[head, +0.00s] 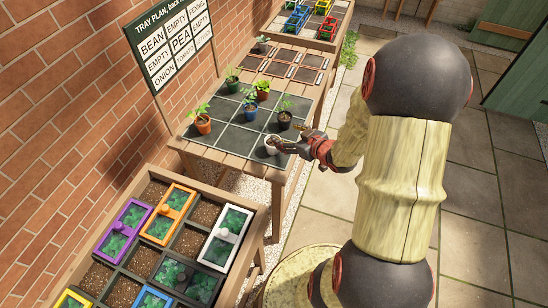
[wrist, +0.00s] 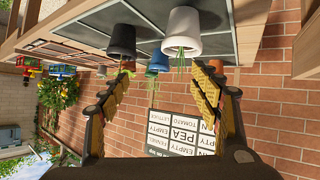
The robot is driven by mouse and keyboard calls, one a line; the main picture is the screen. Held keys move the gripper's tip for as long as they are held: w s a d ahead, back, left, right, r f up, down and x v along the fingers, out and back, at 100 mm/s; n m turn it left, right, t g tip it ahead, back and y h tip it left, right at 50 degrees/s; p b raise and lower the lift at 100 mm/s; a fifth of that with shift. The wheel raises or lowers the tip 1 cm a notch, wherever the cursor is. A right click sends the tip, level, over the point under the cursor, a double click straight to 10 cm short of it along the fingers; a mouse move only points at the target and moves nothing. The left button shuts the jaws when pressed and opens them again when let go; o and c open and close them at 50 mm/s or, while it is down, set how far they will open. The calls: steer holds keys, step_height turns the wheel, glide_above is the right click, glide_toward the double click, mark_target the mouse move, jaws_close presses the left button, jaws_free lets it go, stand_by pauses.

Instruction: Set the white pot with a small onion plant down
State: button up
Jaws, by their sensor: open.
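The white pot (head: 271,146) stands in the near right part of the dark gridded tray (head: 227,136) on the wooden bench. In the wrist view, which is upside down, the white pot (wrist: 182,32) stands upright on the tray surface, with thin green shoots at its rim. My gripper (head: 282,144) is at the pot's right side in the head view. In the wrist view my gripper (wrist: 168,70) is open, its fingers apart and nothing held between them. The pot is in front of the gap; I cannot tell whether a finger touches it.
A black pot (head: 284,121), a blue pot (head: 250,109) and a terracotta pot (head: 203,125) stand close by on the tray. A plan board (head: 170,42) stands behind at the wall. A planter with coloured frames (head: 125,228) is at the near left.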

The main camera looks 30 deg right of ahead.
steer(key=s+a+r+m+g+h, duration=0.1)
steer(key=s+a+r+g+h, duration=0.1)
steer(key=r, duration=0.6)
steer(key=s+a+r+m+g+h, duration=0.1)
steer(key=s+a+r+h, duration=0.15)
steer(key=r, duration=0.65)
steer(key=s+a+r+g+y, duration=0.1)
steer(key=s+a+r+y, duration=0.1)
steer(key=s+a, duration=0.5)
steer(key=s+a+r+g+y, duration=0.2)
steer(key=s+a+r, duration=0.1)
steer(key=s+a, duration=0.5)
steer(key=shift+s, duration=1)
